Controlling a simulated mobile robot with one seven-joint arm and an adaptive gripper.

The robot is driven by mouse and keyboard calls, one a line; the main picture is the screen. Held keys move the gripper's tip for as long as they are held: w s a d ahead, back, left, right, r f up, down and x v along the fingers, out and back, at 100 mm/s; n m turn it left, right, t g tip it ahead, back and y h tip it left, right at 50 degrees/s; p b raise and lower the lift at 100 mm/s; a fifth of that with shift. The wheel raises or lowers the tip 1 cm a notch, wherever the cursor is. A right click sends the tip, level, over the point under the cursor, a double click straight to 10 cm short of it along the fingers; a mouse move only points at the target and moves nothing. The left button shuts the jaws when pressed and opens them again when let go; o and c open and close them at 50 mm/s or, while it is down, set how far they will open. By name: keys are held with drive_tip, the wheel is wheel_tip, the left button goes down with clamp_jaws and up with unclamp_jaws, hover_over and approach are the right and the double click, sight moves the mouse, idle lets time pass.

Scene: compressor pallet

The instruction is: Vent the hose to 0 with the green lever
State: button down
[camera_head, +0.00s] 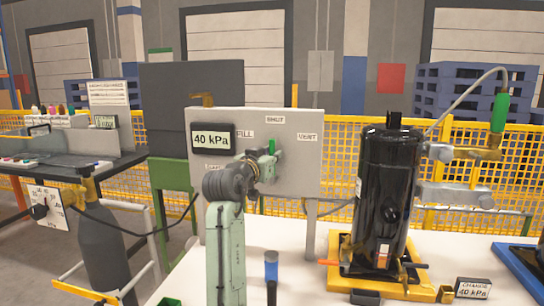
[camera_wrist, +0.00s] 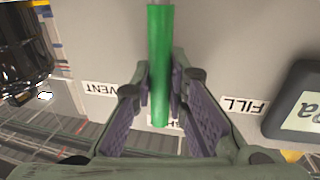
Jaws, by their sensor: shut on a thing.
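The green lever (camera_head: 271,146) on the grey panel (camera_head: 300,180) stands upright, pointing toward the SHUT label (camera_head: 275,119). In the wrist view the lever (camera_wrist: 159,70) runs between the two pads of my gripper (camera_wrist: 161,88), which is shut on it. My gripper (camera_head: 264,167) partly hides the lever in the head view. The VENT label (camera_head: 307,136) is right of the lever and FILL (camera_head: 245,134) is left. The panel's display (camera_head: 212,139) reads 40 kPa. The wrist view is upside down, with SHUT mostly hidden behind the lever.
A black compressor (camera_head: 385,190) stands on a yellow base (camera_head: 345,272) right of the panel. A hose (camera_head: 465,95) with a green fitting (camera_head: 500,112) rises beside it.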

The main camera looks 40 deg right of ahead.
drive_tip(key=shift+s, duration=0.1)
idle(0.7)
drive_tip(key=shift+s+d+f+m+y, duration=0.1)
drive_tip(key=shift+s+d+m+y, duration=0.2)
drive_tip(key=shift+m, duration=0.4)
drive_tip(key=shift+s+d+m+y, duration=0.1)
drive_tip(key=shift+s+d+m, duration=0.25)
drive_tip(key=shift+m, duration=0.35)
drive_tip(key=shift+s+d+f+m, duration=0.15)
drive_tip(key=shift+s+d+m, duration=0.2)
drive_tip(key=shift+m, duration=0.25)
drive_tip(key=shift+s+d+f+m, duration=0.2)
drive_tip(key=shift+s+m, duration=0.15)
drive_tip(key=shift+m, duration=0.25)
drive_tip(key=shift+s+d+f+m+y, duration=0.4)
drive_tip(key=shift+s+f+m, duration=0.1)
drive_tip(key=shift+m, duration=0.45)
drive_tip(key=shift+s+d+f+m+y, duration=0.3)
drive_tip(key=shift+s+d+f+m, duration=0.15)
drive_tip(key=shift+m, duration=0.5)
drive_tip(key=c, duration=1.6)
unclamp_jaws()
drive_tip(key=shift+o, duration=0.2)
drive_tip(key=shift+a, duration=0.15)
